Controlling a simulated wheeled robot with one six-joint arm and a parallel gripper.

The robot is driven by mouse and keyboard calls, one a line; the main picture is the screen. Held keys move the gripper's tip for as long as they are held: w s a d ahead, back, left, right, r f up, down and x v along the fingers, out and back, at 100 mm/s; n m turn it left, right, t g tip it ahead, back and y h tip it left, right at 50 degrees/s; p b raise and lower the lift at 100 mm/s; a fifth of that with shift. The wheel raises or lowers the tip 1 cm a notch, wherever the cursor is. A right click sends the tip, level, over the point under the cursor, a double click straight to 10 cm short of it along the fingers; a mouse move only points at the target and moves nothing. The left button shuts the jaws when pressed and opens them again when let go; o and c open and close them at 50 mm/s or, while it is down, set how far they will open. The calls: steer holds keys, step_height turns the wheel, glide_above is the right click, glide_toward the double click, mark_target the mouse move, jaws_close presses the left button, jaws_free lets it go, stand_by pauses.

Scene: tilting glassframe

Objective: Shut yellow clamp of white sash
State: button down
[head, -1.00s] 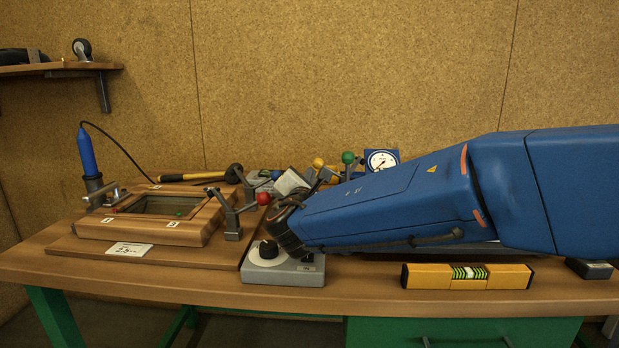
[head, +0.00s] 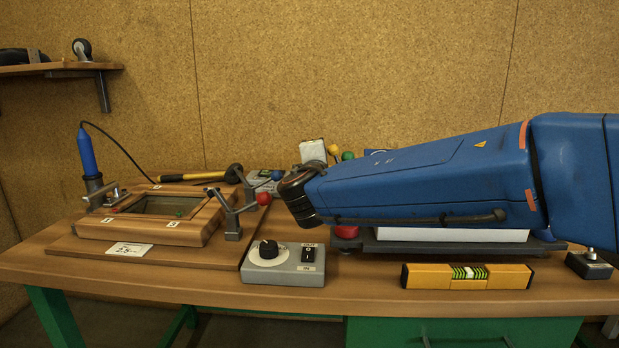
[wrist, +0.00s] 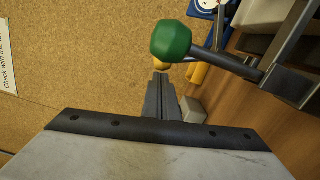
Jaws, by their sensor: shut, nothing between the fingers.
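The yellow clamp's ball knob (head: 333,149) shows just above my arm in the head view, beside a green knob (head: 347,156). The white sash (head: 470,236) shows only as a pale strip below my arm; the rest is hidden. In the wrist view, my gripper (wrist: 160,78) is shut and empty. The yellow knob (wrist: 162,66) is just beyond its fingertips, partly covered; I cannot tell whether they touch. The green knob (wrist: 171,40) and its metal lever are close on the upper right. In the head view my fingers are not clearly visible.
A red knob (head: 346,232) is below my arm's end. A blue knob (head: 277,175) stands left of it. A grey dial box (head: 285,265) and a yellow level (head: 467,276) lie in front. A wooden frame (head: 150,228) with metal clamps is at left.

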steer(key=shift+d+r+m, duration=0.75)
steer(key=shift+d+m, duration=0.25)
steer(key=shift+d, duration=0.2)
